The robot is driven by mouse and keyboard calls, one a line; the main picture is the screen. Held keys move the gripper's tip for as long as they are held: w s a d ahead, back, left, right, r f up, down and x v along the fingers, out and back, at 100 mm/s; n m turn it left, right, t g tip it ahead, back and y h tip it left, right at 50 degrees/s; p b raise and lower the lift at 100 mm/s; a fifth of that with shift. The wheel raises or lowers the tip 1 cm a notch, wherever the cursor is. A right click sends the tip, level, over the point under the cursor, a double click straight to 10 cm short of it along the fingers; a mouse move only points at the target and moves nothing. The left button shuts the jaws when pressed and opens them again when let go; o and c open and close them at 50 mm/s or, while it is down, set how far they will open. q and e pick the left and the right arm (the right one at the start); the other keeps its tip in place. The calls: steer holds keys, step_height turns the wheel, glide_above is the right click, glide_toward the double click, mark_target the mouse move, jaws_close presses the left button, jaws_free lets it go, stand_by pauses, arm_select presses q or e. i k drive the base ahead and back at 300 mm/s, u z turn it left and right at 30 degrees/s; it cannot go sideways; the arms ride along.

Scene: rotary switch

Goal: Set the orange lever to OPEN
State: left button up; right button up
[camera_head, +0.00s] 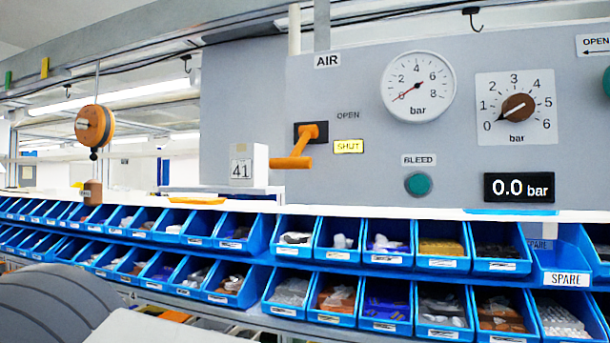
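The orange lever (300,148) is on the grey panel below the AIR label (327,61). It comes out of a dark mount (321,127) and slants down and to the left, ending in a level crossbar. To its right, the OPEN label (347,115) is plain grey and the SHUT label (348,146) below it is yellow. The pressure display (518,187) reads 0.0 bar, and the round gauge (419,86) needle points near 0. Neither of my grippers is in view.
Blue bins (336,255) line the front in two rows.

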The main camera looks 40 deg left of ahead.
mark_target(295, 161)
steer(key=z, duration=1.2)
steer(key=k, duration=0.5)
steer(key=u, duration=1.85)
